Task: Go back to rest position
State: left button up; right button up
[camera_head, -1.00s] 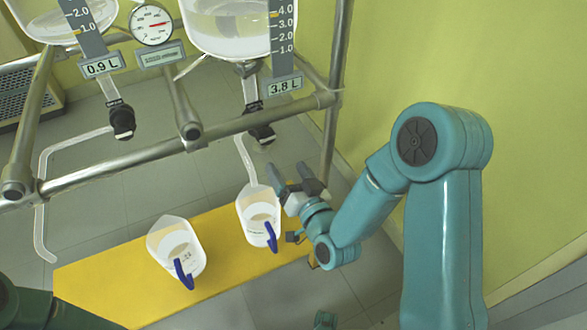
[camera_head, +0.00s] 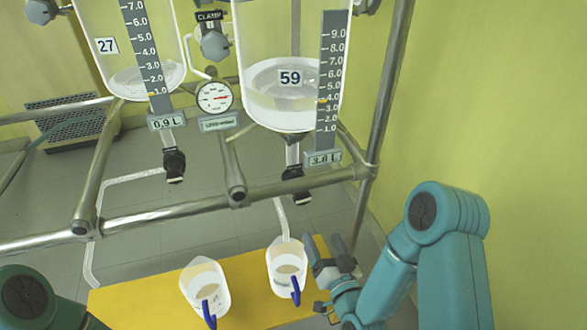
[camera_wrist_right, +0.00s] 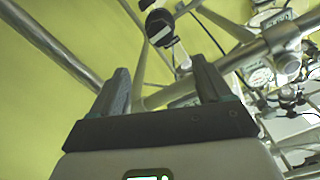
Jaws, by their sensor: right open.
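My right gripper (camera_head: 326,243) is open and empty, just right of the right-hand white jug (camera_head: 287,263). In the right wrist view its two fingers (camera_wrist_right: 160,75) stand apart with nothing between them. My right arm's teal links come in from the lower right. My left arm shows as a dark green link at the lower left; its gripper is out of view.
Two glass reactors, 27 (camera_head: 107,46) and 59 (camera_head: 290,77), hang in a metal pipe frame (camera_head: 150,219). A pressure gauge (camera_head: 214,97) sits between them. Another white jug (camera_head: 205,283) stands on the yellow platform (camera_head: 130,300). The yellow wall on the right is bare.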

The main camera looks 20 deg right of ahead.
jog(key=s+a+f+n+g+y, duration=0.1)
jog(key=s+a+f+g, duration=0.1)
jog(key=f+g, duration=0.3)
jog(key=s+a+f+n+g+y, duration=0.1)
jog(key=s+a+f+g, duration=0.1)
jog(key=f, duration=0.5)
jog(key=s+a+f+g+y, duration=0.1)
jog(key=s+a+f+g, duration=0.1)
jog(key=s+f+g, duration=0.45)
jog(key=s+a+f+g, duration=0.1)
jog(key=s+g, duration=0.3)
jog(key=s, duration=0.5)
notch_tip(320, 180, up, 22)
jog(key=p, duration=2.2)
jog(key=shift+s+a+r, duration=0.15)
jog(key=shift+s+a, duration=0.1)
